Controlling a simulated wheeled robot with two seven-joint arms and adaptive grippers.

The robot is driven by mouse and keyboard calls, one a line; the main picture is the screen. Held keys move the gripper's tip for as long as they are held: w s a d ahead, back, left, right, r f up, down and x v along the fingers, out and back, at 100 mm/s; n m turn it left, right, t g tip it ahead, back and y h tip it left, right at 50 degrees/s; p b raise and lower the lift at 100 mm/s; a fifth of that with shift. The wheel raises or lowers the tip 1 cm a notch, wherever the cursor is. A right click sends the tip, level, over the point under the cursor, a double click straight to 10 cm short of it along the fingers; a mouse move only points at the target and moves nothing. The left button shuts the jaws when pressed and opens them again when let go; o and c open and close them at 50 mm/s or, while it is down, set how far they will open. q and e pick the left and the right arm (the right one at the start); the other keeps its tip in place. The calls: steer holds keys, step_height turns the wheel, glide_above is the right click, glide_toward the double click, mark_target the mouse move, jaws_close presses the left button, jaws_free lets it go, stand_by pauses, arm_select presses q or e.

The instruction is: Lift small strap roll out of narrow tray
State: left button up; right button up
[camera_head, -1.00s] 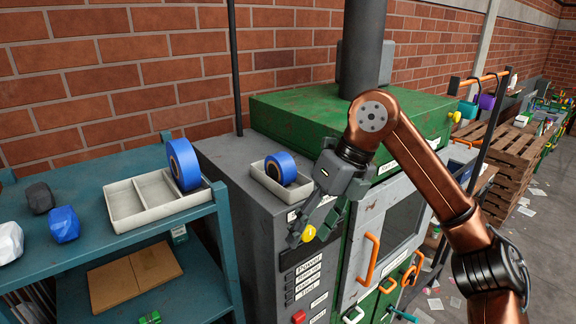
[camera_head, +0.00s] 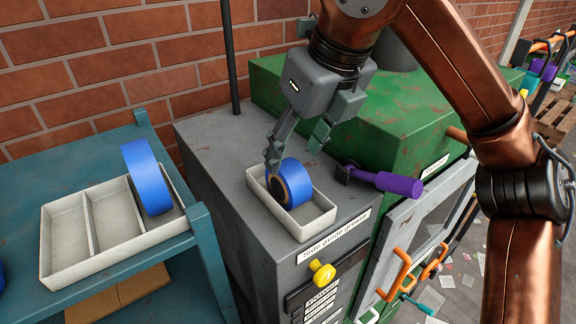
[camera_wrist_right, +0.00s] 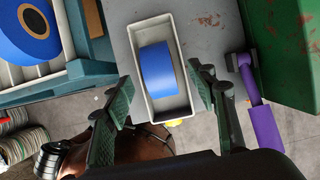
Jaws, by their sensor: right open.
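The small strap roll (camera_head: 296,182) is blue with a dark core and stands on edge in the narrow tray (camera_head: 312,225), a pale tray on top of the grey cabinet. In the right wrist view the roll (camera_wrist_right: 157,72) lies between my fingers, inside the tray (camera_wrist_right: 150,30). My right gripper (camera_head: 297,149) is open just above the roll, one finger at the roll's left and the other behind it at the right. I cannot tell whether either finger touches it. My left gripper is out of view.
A larger blue roll (camera_head: 147,178) stands in a divided pale tray (camera_head: 112,262) on the teal shelf (camera_head: 205,235) at left. A purple-handled tool (camera_head: 385,183) lies right of the narrow tray, near the green machine (camera_head: 405,130). A yellow knob (camera_head: 322,272) sticks out below.

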mark_target(293, 172)
steer(key=shift+s+a+f+p, duration=0.1)
steer(key=shift+s+f+p, duration=0.4)
steer(key=shift+s+f, duration=0.45)
steer(key=shift+w+a+f+p, duration=0.1)
steer(key=shift+w+f+p, duration=0.2)
steer(key=shift+w+f, duration=0.25)
steer(key=shift+w+a+f+p, duration=0.1)
steer(key=shift+w+f+p, duration=0.2)
steer(key=shift+f, duration=0.4)
steer(key=shift+w+a+f, duration=0.15)
steer(key=shift+w+f, duration=0.7)
steer(key=shift+w, duration=0.1)
steer(key=shift+s, duration=0.55)
steer(key=shift+s+r, duration=0.1)
steer(key=shift+s, duration=0.1)
steer(key=shift+c, duration=0.3)
steer(key=shift+w, duration=0.35)
steer(key=c, duration=0.6)
steer(key=shift+s, duration=0.15)
steer(key=shift+c, duration=1)
steer(key=shift+a, duration=0.1)
steer(key=c, duration=0.3)
steer(key=shift+c, duration=0.8)
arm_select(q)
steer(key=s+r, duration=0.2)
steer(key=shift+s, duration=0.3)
arm_select(e)
steer(key=shift+r, duration=0.1)
